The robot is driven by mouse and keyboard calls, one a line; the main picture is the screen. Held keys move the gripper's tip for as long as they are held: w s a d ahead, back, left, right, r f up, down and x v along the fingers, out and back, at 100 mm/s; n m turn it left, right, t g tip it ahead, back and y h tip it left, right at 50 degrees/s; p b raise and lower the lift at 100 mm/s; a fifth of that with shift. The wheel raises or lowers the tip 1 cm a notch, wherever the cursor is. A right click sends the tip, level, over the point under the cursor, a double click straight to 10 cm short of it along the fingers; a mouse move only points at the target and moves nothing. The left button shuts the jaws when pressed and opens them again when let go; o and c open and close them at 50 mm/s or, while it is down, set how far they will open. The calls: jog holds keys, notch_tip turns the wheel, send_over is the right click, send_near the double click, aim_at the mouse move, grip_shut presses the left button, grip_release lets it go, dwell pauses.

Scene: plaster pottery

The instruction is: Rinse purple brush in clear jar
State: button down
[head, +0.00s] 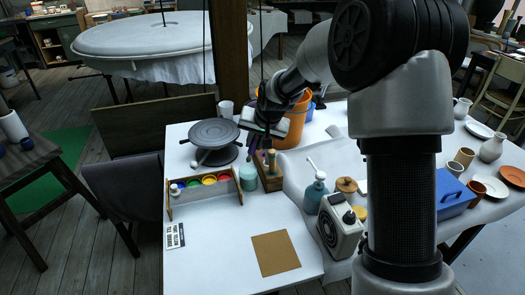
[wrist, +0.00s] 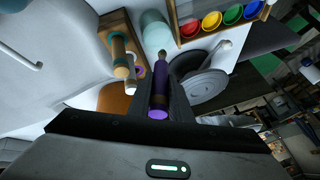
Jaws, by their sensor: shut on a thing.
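My gripper (head: 268,133) is over the table, above and behind the wooden brush block (head: 268,172). In the wrist view my gripper (wrist: 160,100) is shut on the purple brush (wrist: 158,88), whose tip points away from the palm. A pale green jar (head: 248,178) stands just left of the block; it also shows in the wrist view (wrist: 157,32), beyond the brush tip. The brush looks outside the jar, but its height over the table is hard to judge. I cannot tell whether this jar is clear or holds water.
A rack of coloured paint pots (head: 209,184) lies left of the jar. A grey turntable (head: 214,134) is behind it, and an orange bucket (head: 296,128) is behind my gripper. Other brushes (wrist: 120,50) stand in the block. A teal pump bottle (head: 315,194) is to the right.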

jog(key=shift+f+b, duration=2.5)
jog(key=shift+f, duration=1.2)
